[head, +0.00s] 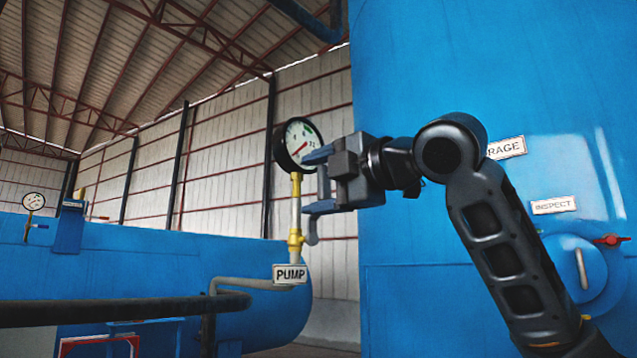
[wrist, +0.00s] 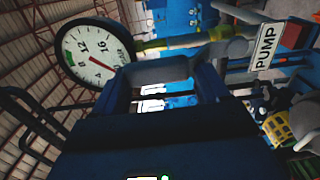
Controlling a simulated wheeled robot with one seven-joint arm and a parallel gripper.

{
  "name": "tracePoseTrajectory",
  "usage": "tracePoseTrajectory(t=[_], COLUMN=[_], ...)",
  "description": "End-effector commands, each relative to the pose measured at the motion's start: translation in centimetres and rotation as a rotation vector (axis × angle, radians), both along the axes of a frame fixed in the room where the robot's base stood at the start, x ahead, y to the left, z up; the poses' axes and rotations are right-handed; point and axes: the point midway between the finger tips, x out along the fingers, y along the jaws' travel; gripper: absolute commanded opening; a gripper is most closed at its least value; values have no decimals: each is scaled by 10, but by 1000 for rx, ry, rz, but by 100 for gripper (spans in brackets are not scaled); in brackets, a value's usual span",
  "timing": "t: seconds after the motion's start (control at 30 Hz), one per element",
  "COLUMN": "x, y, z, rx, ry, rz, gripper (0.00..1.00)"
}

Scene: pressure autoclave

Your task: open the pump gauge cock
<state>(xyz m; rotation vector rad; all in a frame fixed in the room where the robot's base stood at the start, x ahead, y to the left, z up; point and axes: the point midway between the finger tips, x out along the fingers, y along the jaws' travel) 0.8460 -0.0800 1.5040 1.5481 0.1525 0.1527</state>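The pump gauge (head: 298,144) is a round white dial with a red needle, on top of a thin pipe above the PUMP sign (head: 290,274). The brass cock (head: 295,240) sits on that pipe below the gauge. A grey lever (head: 312,238) with a rounded lower end stands roughly upright beside it, partly hidden by my fingers. My gripper (head: 312,181) comes from the right with its blue fingers apart, one above the other, close to the lever. The wrist view shows the gauge (wrist: 95,55) and the lever (wrist: 185,67) beyond the fingers. Contact cannot be made out.
A large blue vessel (head: 420,60) with signs and a red handle (head: 610,240) fills the right. A horizontal blue tank (head: 140,260) lies behind the pipe, with another gauge (head: 33,201) at far left. A dark pipe (head: 110,310) crosses the lower left.

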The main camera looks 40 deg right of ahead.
Motion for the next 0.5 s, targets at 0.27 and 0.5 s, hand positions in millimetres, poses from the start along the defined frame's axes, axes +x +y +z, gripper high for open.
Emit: tracePoseTrajectory(t=[0.27,0.5], x=[-24,-61], y=[-5,-12], z=[-1,-1], rx=[1,-1], ry=[-3,-2], rz=[-2,0], gripper=[74,74])
